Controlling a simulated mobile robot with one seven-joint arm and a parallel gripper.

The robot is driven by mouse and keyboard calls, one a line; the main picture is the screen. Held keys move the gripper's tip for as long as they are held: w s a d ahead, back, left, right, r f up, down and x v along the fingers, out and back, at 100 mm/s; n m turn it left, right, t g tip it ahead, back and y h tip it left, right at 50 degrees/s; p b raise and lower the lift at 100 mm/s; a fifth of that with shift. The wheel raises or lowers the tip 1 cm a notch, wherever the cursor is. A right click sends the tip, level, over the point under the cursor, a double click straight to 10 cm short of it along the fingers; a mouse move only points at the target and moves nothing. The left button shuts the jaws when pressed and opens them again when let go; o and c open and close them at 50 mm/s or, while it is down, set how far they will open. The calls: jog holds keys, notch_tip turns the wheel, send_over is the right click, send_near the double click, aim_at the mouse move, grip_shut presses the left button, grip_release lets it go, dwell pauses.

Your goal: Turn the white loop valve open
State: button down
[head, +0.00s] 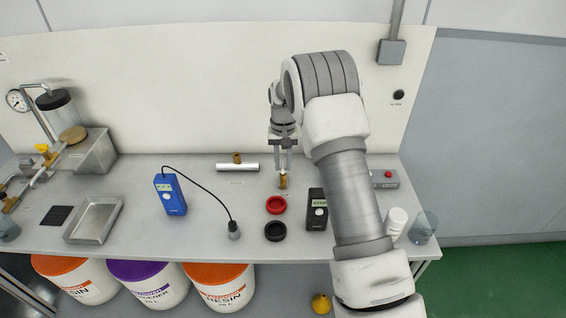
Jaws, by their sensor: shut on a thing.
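My gripper (283,172) points down over the middle of the bench, with its jaws shut on a small brass piece (283,182). Whether the piece touches the bench is unclear. No white loop handle can be made out clearly. A white pipe (250,167) with a brass fitting (237,158) on top lies to the left of my gripper, apart from it. A yellow-handled valve (42,148) sits on brass piping at the far left.
A red ring (276,205), a black ring (275,231) and a dark handheld meter (317,210) lie just in front of my gripper. A blue meter (170,195) with a cabled probe (234,231) lies left. A metal tray (95,220) is further left.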

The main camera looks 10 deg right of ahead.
aim_at(283, 166)
jog(key=c, duration=0.9)
grip_release()
notch_tip(283, 166, up, 18)
jog(key=p, duration=0.1)
jog(key=shift+f+p, duration=0.25)
jog(key=shift+p, duration=0.1)
